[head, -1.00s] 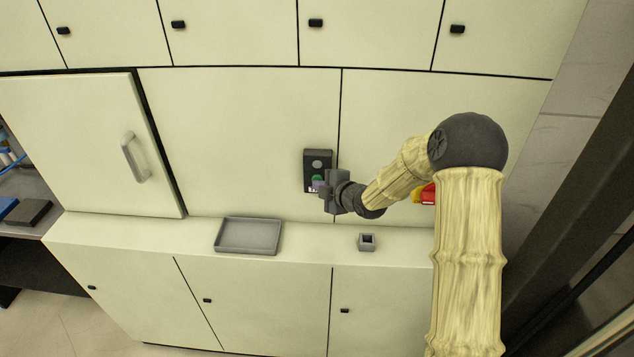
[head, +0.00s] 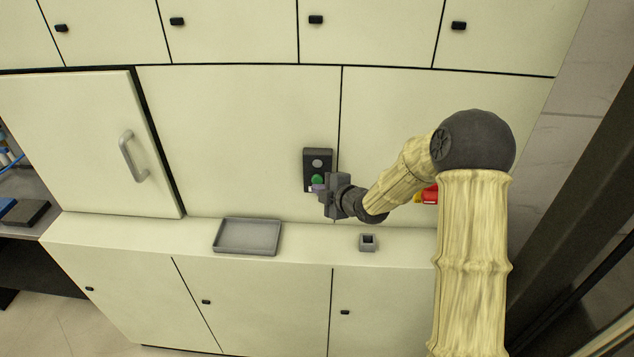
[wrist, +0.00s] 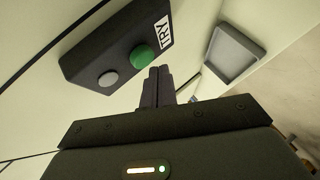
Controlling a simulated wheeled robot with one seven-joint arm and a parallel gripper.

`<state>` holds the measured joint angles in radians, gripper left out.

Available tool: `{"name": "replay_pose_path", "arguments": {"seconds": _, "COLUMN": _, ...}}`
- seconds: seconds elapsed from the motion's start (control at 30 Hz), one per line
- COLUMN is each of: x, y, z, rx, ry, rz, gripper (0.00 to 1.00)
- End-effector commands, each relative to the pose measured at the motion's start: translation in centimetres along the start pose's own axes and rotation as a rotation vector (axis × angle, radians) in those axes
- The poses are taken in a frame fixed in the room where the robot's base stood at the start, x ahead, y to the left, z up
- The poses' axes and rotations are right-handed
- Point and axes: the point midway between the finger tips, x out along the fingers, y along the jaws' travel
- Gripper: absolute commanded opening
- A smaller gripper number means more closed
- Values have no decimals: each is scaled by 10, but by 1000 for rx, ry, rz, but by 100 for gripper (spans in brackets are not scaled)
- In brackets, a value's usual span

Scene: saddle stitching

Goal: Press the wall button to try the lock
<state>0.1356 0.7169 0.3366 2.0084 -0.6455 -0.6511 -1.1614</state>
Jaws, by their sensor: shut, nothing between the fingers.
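The wall button is a green round button (head: 317,180) on a dark control box (head: 318,160) fixed to the pale cabinet wall. A grey round disc (head: 318,164) sits above it. In the wrist view the green button (wrist: 145,57) lies between the grey disc (wrist: 107,79) and a white "TRY" label (wrist: 162,27). My gripper (head: 318,190) is shut and empty, its tips just by the lower part of the box. In the wrist view my gripper's tips (wrist: 159,70) appear close beside the green button. I cannot tell whether they touch it.
A shallow grey tray (head: 247,237) and a small square holder (head: 368,242) stand on the ledge below. A cabinet door with a handle (head: 133,157) is at the left. A red and yellow object (head: 428,195) is partly behind my arm.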

Motion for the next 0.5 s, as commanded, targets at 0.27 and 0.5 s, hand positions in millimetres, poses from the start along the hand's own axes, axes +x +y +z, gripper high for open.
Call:
{"name": "replay_pose_path", "arguments": {"seconds": 0.27, "x": -8, "y": -8, "z": -6, "rx": -2, "ry": 1, "rz": 0, "gripper": 0}}
{"name": "replay_pose_path", "arguments": {"seconds": 0.5, "x": -22, "y": -19, "z": -16, "rx": -1, "ry": 0, "rz": 0, "gripper": 0}}
